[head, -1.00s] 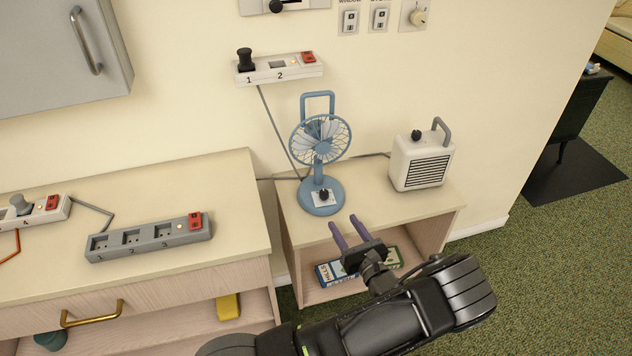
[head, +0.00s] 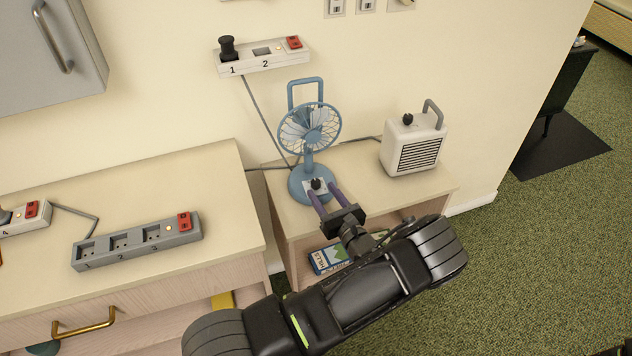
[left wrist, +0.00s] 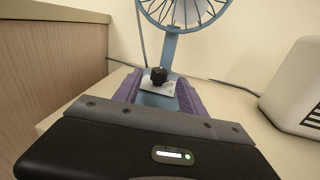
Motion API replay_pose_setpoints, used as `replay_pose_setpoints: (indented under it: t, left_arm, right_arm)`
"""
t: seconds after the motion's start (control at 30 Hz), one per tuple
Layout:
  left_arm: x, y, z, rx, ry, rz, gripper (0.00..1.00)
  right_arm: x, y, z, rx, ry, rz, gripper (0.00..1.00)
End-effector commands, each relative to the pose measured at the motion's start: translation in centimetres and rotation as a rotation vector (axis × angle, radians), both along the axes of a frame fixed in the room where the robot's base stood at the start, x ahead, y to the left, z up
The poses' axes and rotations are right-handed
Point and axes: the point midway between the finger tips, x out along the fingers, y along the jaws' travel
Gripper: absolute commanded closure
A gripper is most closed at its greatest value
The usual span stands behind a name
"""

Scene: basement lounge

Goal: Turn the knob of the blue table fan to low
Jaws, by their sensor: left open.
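The blue table fan (head: 309,129) stands upright on the small wooden table (head: 358,205) by the wall. Its black knob (head: 317,184) sits on a white plate on the front of the round base. The knob also shows in the left wrist view (left wrist: 159,75), between the fingers and beyond them. My left gripper (head: 325,198) is open, with its two purple fingers pointing at the knob from the front. In the left wrist view the fingers (left wrist: 159,93) lie either side of the plate in the picture. I cannot tell whether they touch anything. My right gripper is not in view.
A white heater (head: 413,146) stands right of the fan. A wall power strip (head: 262,58) hangs above, with a black plug in socket 1. A grey power strip (head: 137,243) lies on the left cabinet. Boxes (head: 330,256) lie on the shelf below.

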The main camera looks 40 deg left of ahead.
Motion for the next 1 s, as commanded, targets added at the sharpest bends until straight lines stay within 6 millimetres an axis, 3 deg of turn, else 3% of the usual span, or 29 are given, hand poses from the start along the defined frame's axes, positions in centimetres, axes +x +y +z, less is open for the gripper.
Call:
replay_pose_setpoints:
  t: [0.3,0.63,1.0]
  left_arm:
    - [1.9,3.9,0.0,0.0,0.001,0.001,0.52]
    - [2.1,4.2,0.0,0.0,0.001,0.0,0.52]
    - [2.0,4.2,0.0,0.0,0.001,0.0,0.82]
  right_arm:
    - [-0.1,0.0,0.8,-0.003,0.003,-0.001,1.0]
    - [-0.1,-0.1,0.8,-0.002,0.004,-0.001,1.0]
    - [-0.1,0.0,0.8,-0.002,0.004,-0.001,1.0]
